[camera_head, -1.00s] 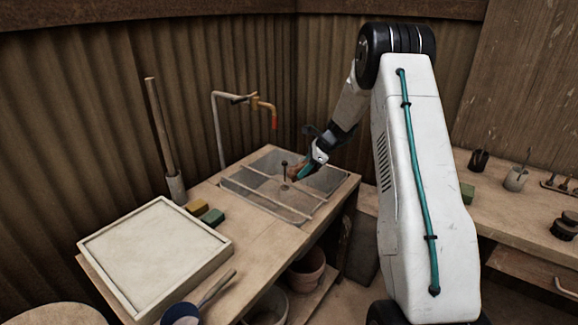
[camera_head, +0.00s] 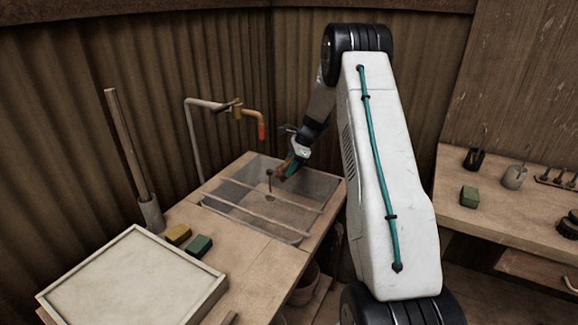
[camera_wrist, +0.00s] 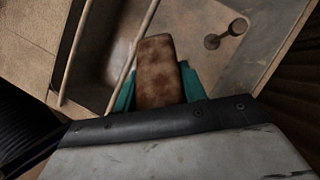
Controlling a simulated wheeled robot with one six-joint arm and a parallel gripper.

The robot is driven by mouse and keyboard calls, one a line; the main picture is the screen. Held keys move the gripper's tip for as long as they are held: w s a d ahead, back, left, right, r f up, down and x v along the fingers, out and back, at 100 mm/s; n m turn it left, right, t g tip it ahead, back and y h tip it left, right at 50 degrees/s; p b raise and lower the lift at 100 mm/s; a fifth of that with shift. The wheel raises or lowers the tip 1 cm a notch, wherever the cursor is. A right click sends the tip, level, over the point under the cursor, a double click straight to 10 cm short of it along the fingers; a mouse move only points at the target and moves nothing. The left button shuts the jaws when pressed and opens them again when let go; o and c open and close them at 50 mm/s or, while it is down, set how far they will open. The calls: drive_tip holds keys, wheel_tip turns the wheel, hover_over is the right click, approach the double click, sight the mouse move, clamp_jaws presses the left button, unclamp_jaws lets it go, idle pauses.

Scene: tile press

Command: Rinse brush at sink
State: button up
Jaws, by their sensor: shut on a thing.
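My gripper (camera_head: 287,168) is over the right part of the sink (camera_head: 225,190), shut on the brush. In the wrist view the brush (camera_wrist: 158,70) shows as a brown, mottled block between the teal fingers of my gripper (camera_wrist: 157,92). Its bristles cannot be made out. The sink is a grey metal basin with thin bars across it, set in the wooden counter. A tap (camera_head: 238,107) with a pale bent pipe and a red-tipped orange spout rises behind it. No water stream is visible.
A yellow block (camera_head: 177,234) and a green block (camera_head: 199,246) lie on the counter left of the sink. A framed white board (camera_head: 130,280) lies at front left. A pole stands in a holder (camera_head: 151,214). A side bench (camera_head: 500,215) holds cups and a green block.

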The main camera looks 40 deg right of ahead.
drive_tip(key=shift+f, duration=11.15)
drive_tip(key=shift+r, duration=11)
